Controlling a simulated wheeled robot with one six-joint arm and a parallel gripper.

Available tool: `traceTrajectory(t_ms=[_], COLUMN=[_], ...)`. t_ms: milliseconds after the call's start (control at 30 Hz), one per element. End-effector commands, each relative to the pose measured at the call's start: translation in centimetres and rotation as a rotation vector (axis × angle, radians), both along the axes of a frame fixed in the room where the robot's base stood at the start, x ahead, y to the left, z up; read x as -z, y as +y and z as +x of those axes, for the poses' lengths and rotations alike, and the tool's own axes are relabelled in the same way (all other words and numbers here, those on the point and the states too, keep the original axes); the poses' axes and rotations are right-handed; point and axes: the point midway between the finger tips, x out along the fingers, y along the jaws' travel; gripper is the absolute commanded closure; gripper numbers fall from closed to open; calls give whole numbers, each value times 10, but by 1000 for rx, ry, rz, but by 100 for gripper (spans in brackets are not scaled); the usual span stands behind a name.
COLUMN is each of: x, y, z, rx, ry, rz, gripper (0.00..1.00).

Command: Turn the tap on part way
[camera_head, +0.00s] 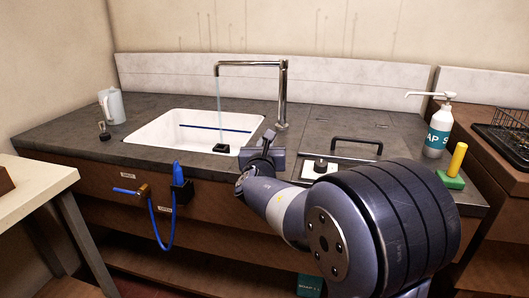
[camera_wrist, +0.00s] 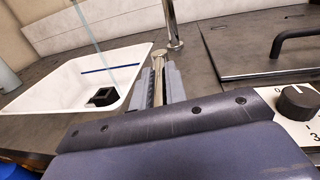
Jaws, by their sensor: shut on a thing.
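The chrome tap (camera_head: 283,95) stands upright behind the right end of the white sink (camera_head: 150,131), its spout reaching left over the basin. A thin stream of water (camera_head: 217,100) falls from the spout into the sink; the stream also shows in the wrist view (camera_wrist: 88,35). My gripper (camera_head: 268,146) is at the sink's right front corner, in front of the tap. In the wrist view my gripper (camera_wrist: 160,82) is shut on a small metal lever (camera_wrist: 158,63), which looks like the tap's handle. Most of the lever is hidden between the jaws.
A black block (camera_head: 221,148) sits in the sink.

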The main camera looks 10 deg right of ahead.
Motion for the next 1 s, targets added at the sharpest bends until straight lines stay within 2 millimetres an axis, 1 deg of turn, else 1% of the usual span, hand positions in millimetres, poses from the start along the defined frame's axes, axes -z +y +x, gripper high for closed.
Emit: traceTrajectory(t_ms=[367, 400, 633, 667, 867, 1000], x=[-3, -3, -1, -1, -1, -1], y=[-1, -1, -1, -1, -1, 2], z=[-1, -1, -1, -1, -1, -8], rx=[-11, -11, -11, -11, -11, -13], ry=[-3, -3, -2, -1, 1, 1], rz=[-3, -3, -3, -2, -3, -3], gripper=[100, 85, 66, 65, 65, 65])
